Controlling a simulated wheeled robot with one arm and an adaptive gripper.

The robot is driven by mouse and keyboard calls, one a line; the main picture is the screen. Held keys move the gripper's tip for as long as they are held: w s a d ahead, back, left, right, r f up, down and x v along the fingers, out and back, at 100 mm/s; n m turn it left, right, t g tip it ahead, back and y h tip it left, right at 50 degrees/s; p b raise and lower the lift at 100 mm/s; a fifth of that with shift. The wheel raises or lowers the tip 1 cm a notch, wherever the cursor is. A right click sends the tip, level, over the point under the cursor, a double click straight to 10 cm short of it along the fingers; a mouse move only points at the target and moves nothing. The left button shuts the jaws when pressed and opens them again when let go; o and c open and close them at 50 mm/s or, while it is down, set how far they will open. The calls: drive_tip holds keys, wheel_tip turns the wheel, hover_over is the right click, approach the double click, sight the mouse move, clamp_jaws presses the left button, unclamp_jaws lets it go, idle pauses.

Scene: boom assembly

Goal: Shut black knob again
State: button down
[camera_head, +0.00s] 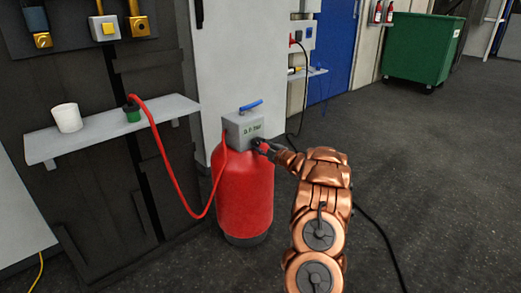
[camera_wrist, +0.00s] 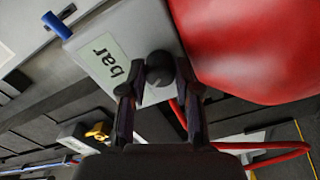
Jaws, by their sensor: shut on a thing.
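The black knob (camera_wrist: 160,68) sits on the face of a grey box, beside a label reading "bar", in the wrist view. My gripper (camera_wrist: 160,92) has one finger on each side of the knob and is shut on it. In the head view my gripper (camera_head: 264,147) reaches the right side of the grey box (camera_head: 240,130) on top of the red tank (camera_head: 243,195); the knob is mostly hidden there by the fingers. A blue lever (camera_head: 251,105) lies across the top of the box.
A grey shelf (camera_head: 100,134) at left holds a white cup (camera_head: 67,117) and a green and black fitting (camera_head: 132,111). A red hose (camera_head: 165,160) loops from it to the tank. A green bin (camera_head: 420,48) stands far right. The floor at right is open, with a black cable (camera_head: 385,240).

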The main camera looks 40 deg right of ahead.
drive_tip(key=n+b, duration=0.1)
drive_tip(key=n, duration=0.1)
drive_tip(key=n+b, duration=0.1)
drive_tip(key=b, duration=0.1)
drive_tip(key=n+b, duration=0.2)
drive_tip(key=shift+f+n, duration=0.25)
drive_tip(key=shift+n, duration=0.05)
drive_tip(key=n+b, duration=0.6)
drive_tip(key=b, duration=0.2)
drive_tip(key=shift+r+n+b, duration=0.2)
drive_tip(key=shift+n+b, duration=0.5)
drive_tip(key=shift+n, duration=0.4)
drive_tip(key=n, duration=0.2)
drive_tip(key=shift+r+n, duration=0.15)
drive_tip(key=shift+n, duration=0.25)
drive_tip(key=shift+a+n, duration=0.1)
drive_tip(key=shift+n, duration=2)
drive_tip(key=c, duration=0.8)
unclamp_jaws()
